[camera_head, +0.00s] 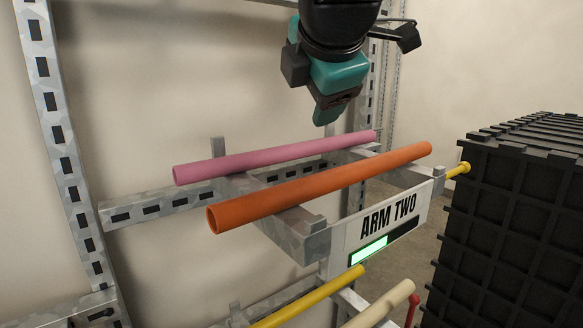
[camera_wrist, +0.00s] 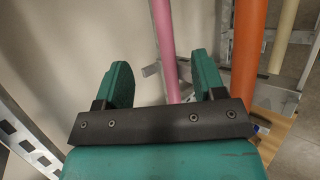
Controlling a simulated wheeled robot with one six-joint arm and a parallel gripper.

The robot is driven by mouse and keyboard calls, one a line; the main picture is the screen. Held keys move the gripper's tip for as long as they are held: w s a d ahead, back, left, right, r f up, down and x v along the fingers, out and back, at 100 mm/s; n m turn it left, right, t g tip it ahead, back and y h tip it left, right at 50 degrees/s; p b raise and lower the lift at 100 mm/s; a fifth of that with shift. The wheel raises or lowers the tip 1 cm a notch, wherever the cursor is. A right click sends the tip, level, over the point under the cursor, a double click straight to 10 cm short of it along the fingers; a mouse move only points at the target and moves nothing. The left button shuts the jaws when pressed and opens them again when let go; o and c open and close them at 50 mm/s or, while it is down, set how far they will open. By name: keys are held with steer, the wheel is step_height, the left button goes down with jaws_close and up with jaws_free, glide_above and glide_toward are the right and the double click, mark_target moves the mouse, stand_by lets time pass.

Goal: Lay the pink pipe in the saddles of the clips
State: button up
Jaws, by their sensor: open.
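The pink pipe (camera_head: 270,158) lies across the metal rack arms on the upper tier, behind an orange pipe. It also shows in the wrist view (camera_wrist: 165,45), running away between the fingers and nearer the right one. My gripper (camera_head: 333,105) is open and empty above the rack, toward the pipes' right part. In the wrist view my gripper's two teal fingers (camera_wrist: 158,82) stand wide apart. The clips and their saddles are not seen in either view.
The orange pipe (camera_head: 320,187) lies parallel in front of the pink one. A sign reading ARM TWO (camera_head: 388,222) hangs at the rack's front. Yellow (camera_head: 310,300) and cream (camera_head: 380,306) pipes lie lower. A black ribbed crate (camera_head: 520,210) stands at right.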

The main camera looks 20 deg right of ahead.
mark_target(303, 146)
steer(key=x, duration=0.5)
steer(key=b+x, duration=0.1)
steer(key=x, duration=0.5)
steer(key=b+x, duration=0.1)
steer(key=x, duration=0.5)
steer(key=shift+w+d, duration=0.1)
steer(key=shift+d, duration=0.3)
steer(key=shift+r, duration=0.1)
jaws_close()
